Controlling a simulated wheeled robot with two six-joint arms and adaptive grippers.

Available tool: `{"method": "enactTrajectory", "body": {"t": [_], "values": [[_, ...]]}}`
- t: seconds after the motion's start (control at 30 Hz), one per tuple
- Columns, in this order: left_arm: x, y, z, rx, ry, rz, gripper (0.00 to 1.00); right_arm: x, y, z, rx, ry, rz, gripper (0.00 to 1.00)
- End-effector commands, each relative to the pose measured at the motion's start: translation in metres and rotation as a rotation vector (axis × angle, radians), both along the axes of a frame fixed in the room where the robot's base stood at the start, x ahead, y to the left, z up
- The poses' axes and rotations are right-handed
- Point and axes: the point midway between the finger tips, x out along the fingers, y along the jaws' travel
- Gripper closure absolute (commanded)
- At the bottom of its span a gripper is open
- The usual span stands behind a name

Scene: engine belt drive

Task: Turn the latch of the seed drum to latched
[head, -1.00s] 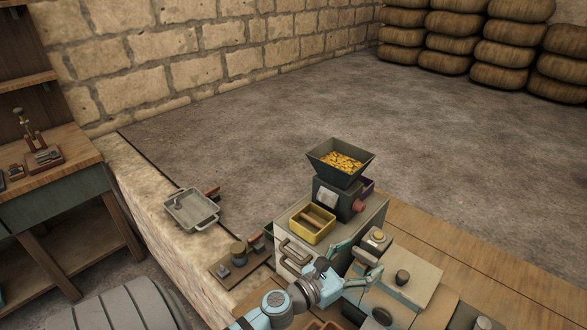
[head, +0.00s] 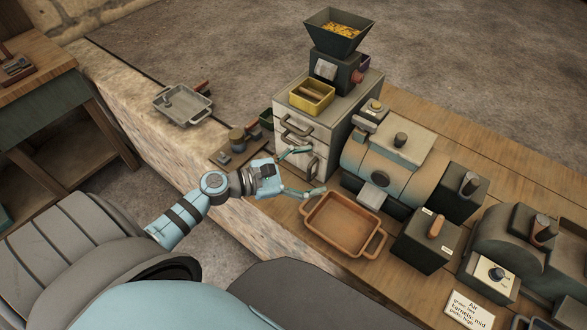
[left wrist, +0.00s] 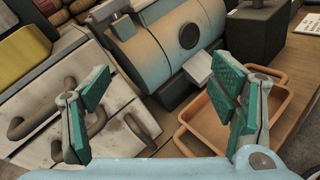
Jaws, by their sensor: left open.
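A pale blue drum (head: 388,168) lies on its side in a machine on the wooden bench; I take it for the seed drum. A grey tab (head: 372,194) juts from its lower front. I cannot tell which part is the latch. My left gripper (head: 316,170) is open and empty, in front of the drawer cabinet and left of the drum. In the left wrist view the drum (left wrist: 150,48) and the tab (left wrist: 198,66) show beyond the open fingers (left wrist: 164,76). My right gripper is not in view.
An orange-brown tray (head: 345,228) sits below the drum. The drawer cabinet (head: 292,162) with handles carries a yellow bin (head: 312,95) and a hopper (head: 338,28). A dark box with a lever (head: 425,243) stands right of the tray. A metal pan (head: 183,104) lies on the stone ledge.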

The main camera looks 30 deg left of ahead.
Motion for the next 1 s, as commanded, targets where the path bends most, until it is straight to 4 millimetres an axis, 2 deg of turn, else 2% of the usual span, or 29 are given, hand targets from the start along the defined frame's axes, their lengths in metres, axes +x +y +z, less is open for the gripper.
{"method": "enactTrajectory", "body": {"t": [0.4, 0.6, 0.77, 1.0], "values": [[-0.056, -0.028, -0.102, 0.67, -0.146, -0.272, 0.22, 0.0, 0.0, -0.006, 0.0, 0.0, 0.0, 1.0], [-0.08, -0.029, -0.138, 0.913, -0.192, -0.409, 0.22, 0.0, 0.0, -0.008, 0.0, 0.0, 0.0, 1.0], [-0.087, -0.028, -0.15, 0.992, -0.207, -0.457, 0.22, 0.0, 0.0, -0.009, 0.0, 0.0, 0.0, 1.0], [-0.088, -0.028, -0.15, 0.999, -0.208, -0.462, 0.22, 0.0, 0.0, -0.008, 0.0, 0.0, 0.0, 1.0]]}}
